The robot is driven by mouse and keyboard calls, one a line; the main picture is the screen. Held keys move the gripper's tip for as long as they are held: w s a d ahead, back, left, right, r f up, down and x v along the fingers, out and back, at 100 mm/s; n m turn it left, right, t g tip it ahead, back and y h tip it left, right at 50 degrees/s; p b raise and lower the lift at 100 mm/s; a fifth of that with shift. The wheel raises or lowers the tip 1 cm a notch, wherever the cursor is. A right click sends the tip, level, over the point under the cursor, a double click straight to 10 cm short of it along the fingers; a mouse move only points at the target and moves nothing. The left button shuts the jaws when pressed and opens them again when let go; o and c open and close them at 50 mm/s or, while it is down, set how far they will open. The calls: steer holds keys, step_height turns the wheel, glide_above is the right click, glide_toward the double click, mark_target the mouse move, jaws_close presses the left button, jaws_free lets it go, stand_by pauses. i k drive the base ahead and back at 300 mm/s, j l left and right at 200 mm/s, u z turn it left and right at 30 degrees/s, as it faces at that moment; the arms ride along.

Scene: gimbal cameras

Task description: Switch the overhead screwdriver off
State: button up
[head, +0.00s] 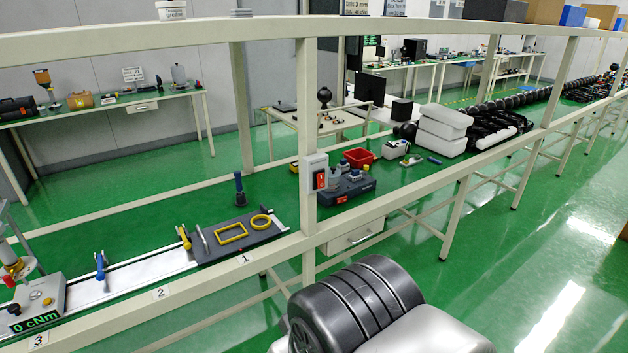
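A light grey switch box (314,173) with a red switch (320,179) is mounted on the upright post of the near workbench. I cannot tell the position of the switch. A dark blue upright tool (239,189) stands on the bench left of the post; it may be a screwdriver, but I cannot be sure. A grey torque unit (38,302) at the lower left reads 0 cNm. No overhead screwdriver can be clearly made out. My gripper is not in view.
A long cream rail (150,39) runs over the bench. Behind the post are a dark control unit (345,188), a red bin (358,157) and white boxes (441,130). A dark mat (215,247) with yellow frames lies left. Green floor (540,230) is clear at right.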

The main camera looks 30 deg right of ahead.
mark_target(321, 179)
steer(key=i+l+z, duration=0.15)
steer(key=i+z, duration=0.5)
steer(key=i, duration=0.3)
